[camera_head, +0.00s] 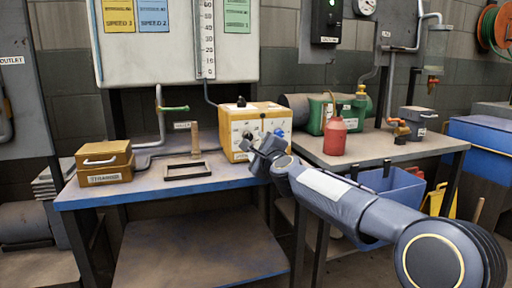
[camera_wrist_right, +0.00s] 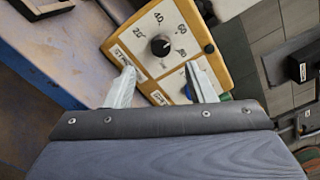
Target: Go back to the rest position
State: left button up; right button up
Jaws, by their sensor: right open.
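My right arm reaches in from the lower right of the head view. Its gripper (camera_head: 262,153) is in front of the yellow control box (camera_head: 240,124), at the right end of the blue-edged table (camera_head: 150,190). In the right wrist view the two fingers of the right gripper (camera_wrist_right: 163,88) stand apart with nothing between them. The control box, with a dial and a black knob (camera_wrist_right: 161,45), lies beyond the fingertips. Whether the fingers touch the box is unclear. My left gripper is not in view.
Yellow-brown boxes (camera_head: 104,162) and a black frame (camera_head: 187,170) are on the left table. A red bottle (camera_head: 334,137) and a green machine (camera_head: 322,112) stand on the right table (camera_head: 385,150). A blue bin (camera_head: 390,188) is below it, behind my arm.

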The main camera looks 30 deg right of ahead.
jog(key=shift+a, duration=0.1)
dwell(0.3)
jog(key=s+a+f+n+g+y, duration=0.2)
jog(key=s+a+f+n+y, duration=0.2)
jog(key=s+a+n, duration=0.35)
jog(key=s+a+f+n+g+y, duration=0.2)
jog(key=s+a+f+n+y, duration=0.1)
jog(key=s+a+f+n, duration=0.35)
jog(key=s+a+f+n+g+y, duration=0.1)
jog(key=s+a+f+n+g, duration=0.3)
jog(key=s+f, duration=0.6)
jog(key=s+a+f+n+g, duration=0.25)
jog(key=s+f+n, duration=0.4)
jog(key=s, duration=0.75)
notch_tip(320, 180, up, 37)
jog(key=g+p, duration=0.1)
jog(key=p, duration=3.6)
jog(key=shift+s+d+n, duration=0.15)
jog(key=shift+d+n, duration=0.15)
jog(key=shift+n, duration=0.05)
jog(key=shift+f, duration=0.15)
